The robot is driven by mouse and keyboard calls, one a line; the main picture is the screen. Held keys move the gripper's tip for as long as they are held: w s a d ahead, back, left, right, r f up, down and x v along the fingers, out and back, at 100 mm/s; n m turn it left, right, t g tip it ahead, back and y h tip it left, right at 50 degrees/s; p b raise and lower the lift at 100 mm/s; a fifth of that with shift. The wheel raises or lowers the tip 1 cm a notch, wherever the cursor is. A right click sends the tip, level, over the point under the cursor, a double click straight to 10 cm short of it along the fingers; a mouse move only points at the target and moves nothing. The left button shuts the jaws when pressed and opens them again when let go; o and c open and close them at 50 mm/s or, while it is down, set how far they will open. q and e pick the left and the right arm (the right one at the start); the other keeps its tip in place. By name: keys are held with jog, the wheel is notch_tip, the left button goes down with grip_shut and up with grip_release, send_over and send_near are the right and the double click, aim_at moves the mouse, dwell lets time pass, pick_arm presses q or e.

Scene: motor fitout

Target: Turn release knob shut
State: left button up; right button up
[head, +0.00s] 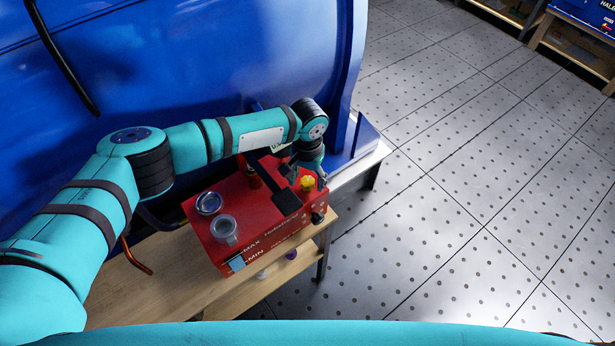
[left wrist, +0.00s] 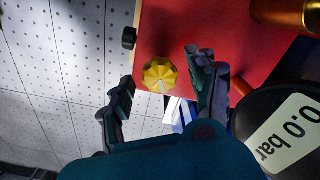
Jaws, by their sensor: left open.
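The yellow ribbed release knob (head: 307,184) sits on top of the red box (head: 250,212), near its right end. In the left wrist view the knob (left wrist: 160,77) has a white mark on its near side. My left gripper (left wrist: 160,72) is open, with one dark finger on each side of the knob and a visible gap to both. In the head view the left gripper (head: 307,170) is at the knob, partly hidden by its own wrist. Whether the fingers are down at knob height is hard to tell. My right gripper is out of view.
A gauge reading 0.0 bar (left wrist: 287,135) and a brass cylinder (left wrist: 283,12) are right of the gripper. A small black knob (left wrist: 129,38) sticks out at the box edge. The box stands on a wooden bench (head: 130,290) beside a large blue housing (head: 200,60).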

pick_arm(q)
jog(key=c, duration=1.1)
jog(key=shift+c, duration=0.2)
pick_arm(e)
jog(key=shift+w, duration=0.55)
pick_arm(q)
jog(key=shift+m, duration=0.4)
jog(key=m, duration=0.5)
jog(key=shift+m, duration=0.3)
jog(key=m, duration=1.1)
jog(key=shift+m+b, duration=0.3)
jog(key=shift+m, duration=0.1)
jog(key=m, duration=0.5)
jog(key=shift+w+m+b, duration=0.1)
jog(key=shift+m+b, duration=0.2)
jog(key=shift+b, duration=0.1)
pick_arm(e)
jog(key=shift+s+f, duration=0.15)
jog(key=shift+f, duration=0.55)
pick_arm(q)
jog(key=shift+r, duration=0.1)
